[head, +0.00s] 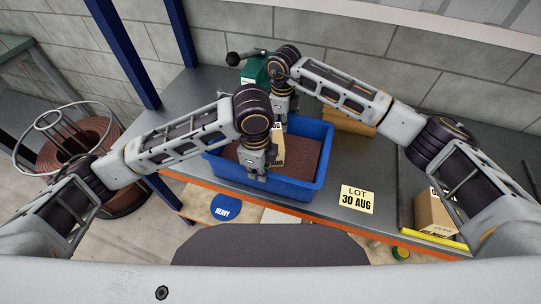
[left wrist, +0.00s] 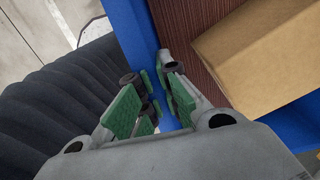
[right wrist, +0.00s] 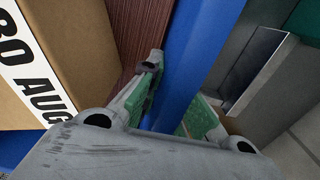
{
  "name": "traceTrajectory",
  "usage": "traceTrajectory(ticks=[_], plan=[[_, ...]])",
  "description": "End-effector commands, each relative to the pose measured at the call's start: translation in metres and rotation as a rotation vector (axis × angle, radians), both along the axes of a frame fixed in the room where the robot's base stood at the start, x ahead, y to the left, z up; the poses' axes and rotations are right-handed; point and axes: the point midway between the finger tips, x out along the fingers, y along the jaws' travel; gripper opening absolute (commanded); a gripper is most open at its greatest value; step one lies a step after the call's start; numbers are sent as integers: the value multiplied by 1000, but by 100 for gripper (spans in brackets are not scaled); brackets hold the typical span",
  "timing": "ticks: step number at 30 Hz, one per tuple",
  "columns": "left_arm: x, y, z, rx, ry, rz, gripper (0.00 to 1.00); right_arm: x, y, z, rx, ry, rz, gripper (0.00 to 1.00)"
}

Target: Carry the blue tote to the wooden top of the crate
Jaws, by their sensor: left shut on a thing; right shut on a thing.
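The blue tote (head: 302,188) sits on the grey bench in the middle of the head view. It holds a cardboard box (head: 279,150) and a ribbed brown item (head: 305,154). My left gripper (head: 256,172) is shut on the near wall; in the left wrist view its fingers pinch the blue wall (left wrist: 133,30). My right gripper (head: 280,115) is shut on the far wall, and the right wrist view shows the blue wall (right wrist: 197,65) between its fingers. A pale wooden surface (head: 194,205) with a round blue HEAVY label, perhaps the crate top, shows below the bench's front edge, partly hidden.
The grey bench (head: 333,218) has an orange front edge and a LOT 30 AUG card (head: 357,199). A green device (head: 253,70) and a cardboard box (head: 349,122) stand behind the tote. Another box (head: 433,213) is at right. A spool carousel (head: 85,150) and blue posts stand left.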

Motion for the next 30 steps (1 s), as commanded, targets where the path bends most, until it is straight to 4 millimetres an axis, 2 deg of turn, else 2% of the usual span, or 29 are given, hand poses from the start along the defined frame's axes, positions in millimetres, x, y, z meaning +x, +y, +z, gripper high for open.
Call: traceTrajectory(ticks=[30], plan=[[1,-1,6,-5,-6,0,0,2,1,7,4,-7,0,0]])
